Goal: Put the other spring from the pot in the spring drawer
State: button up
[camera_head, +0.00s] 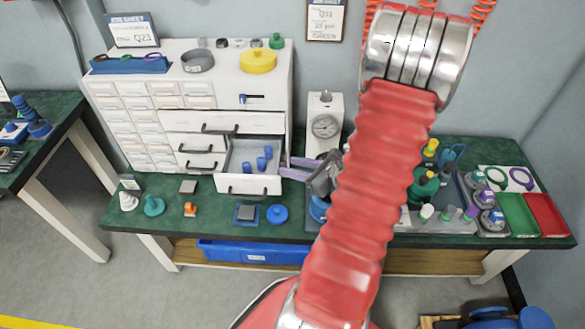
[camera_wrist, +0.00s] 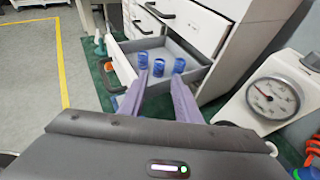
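The open drawer (camera_head: 252,184) juts from the white cabinet and holds three small blue cylindrical pieces (camera_head: 261,163), possibly springs. In the wrist view, the drawer (camera_wrist: 200,72) and the blue pieces (camera_wrist: 158,67) lie just beyond my fingertips. My gripper (camera_head: 284,168) has purple fingers pointing left at the drawer's right side. In the wrist view, my gripper (camera_wrist: 158,82) is open, its fingers apart with nothing clearly between them. I cannot tell whether any blue piece touches a fingertip. I cannot make out the pot; my arm hides part of the bench.
The white cabinet (camera_head: 136,124) stands left, with another drawer (camera_head: 222,121) pulled out above. A dial gauge (camera_head: 326,125) stands close behind my gripper. A blue round part (camera_head: 277,214) is near the bench front. Green (camera_head: 517,214) and red (camera_head: 546,215) trays are at right.

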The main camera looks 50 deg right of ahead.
jog(key=w+a+r+n+g+y, duration=0.1)
jog(key=a+r+n+g+y, duration=0.3)
jog(key=a+n, duration=0.65)
jog(key=w+a+r+n+g+y, duration=0.25)
jog(key=a+r+n, duration=0.4)
jog(key=a, duration=0.75)
jog(key=s+a+r+n+h, duration=0.3)
jog(key=s+a+r+n, duration=0.1)
jog(key=n, duration=0.5)
jog(key=s+a+r+n+g+h, duration=0.1)
jog(key=s+a+r+n+h, duration=0.3)
jog(key=r+n, duration=0.3)
jog(key=shift+s+n, duration=0.25)
jog(key=shift+n, duration=0.85)
jog(key=shift+d+h, duration=0.1)
jog(key=shift+h, duration=0.15)
